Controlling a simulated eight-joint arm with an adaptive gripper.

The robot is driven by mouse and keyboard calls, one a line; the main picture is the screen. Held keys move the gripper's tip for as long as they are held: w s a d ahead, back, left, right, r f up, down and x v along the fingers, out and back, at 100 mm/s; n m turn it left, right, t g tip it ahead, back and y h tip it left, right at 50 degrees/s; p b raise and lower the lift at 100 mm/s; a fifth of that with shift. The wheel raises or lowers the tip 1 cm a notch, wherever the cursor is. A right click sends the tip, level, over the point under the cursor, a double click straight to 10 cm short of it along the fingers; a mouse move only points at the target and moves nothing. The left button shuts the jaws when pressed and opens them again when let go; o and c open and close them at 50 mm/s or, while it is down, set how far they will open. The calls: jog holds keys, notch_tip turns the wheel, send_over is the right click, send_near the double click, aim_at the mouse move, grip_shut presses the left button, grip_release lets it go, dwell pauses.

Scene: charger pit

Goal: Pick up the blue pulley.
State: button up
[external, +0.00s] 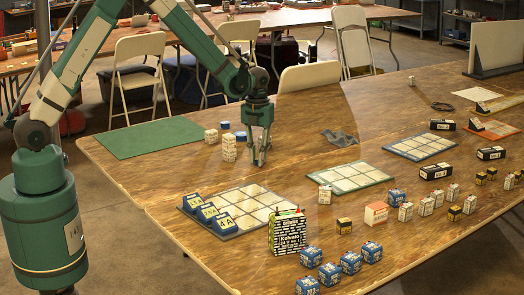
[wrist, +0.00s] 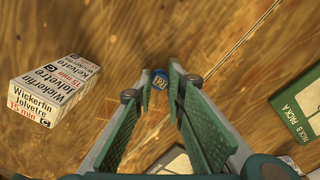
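A small blue round piece (wrist: 160,79) with pale lettering shows in that gap, beyond the tips and partly covered by the fingers. It looks like the blue pulley, but I cannot tell for sure. I see no contact with it.
A green mat (external: 160,138) lies left, a grey cloth (external: 339,138) right.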

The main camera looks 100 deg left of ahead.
jog(key=shift+c, duration=0.4)
notch_tip(320, 180, up, 10)
jog(key=p, duration=0.2)
dwell(0.4)
jog(key=shift+r, duration=0.15)
dwell(0.6)
